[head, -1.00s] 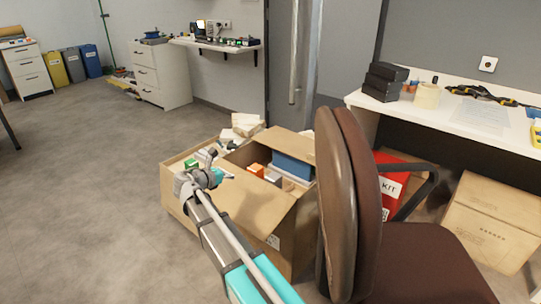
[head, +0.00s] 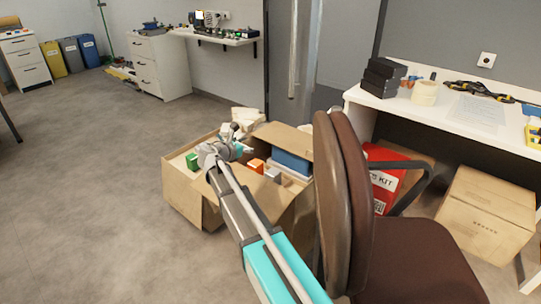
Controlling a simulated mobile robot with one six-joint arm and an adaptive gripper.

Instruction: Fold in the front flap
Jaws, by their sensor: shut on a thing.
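An open brown carton (head: 183,197) stands on the floor left of the chair. Its front flap (head: 262,187) stands up at a slant along the near side, partly hidden behind my arm. My gripper (head: 228,150) is over the carton at the flap's upper left end, shut on the flap's edge. The exact contact of the fingertips is small and hard to make out. Inside the carton are a green box (head: 192,161), an orange box (head: 256,166) and a blue box (head: 291,163). The far flap (head: 283,138) stands open behind them.
A brown office chair (head: 345,200) stands close on the carton's right. Behind it are a red kit box (head: 385,185), a closed carton (head: 485,215) and a white desk (head: 440,115). Pale crumpled material (head: 240,119) lies behind the open carton. The floor at left is clear.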

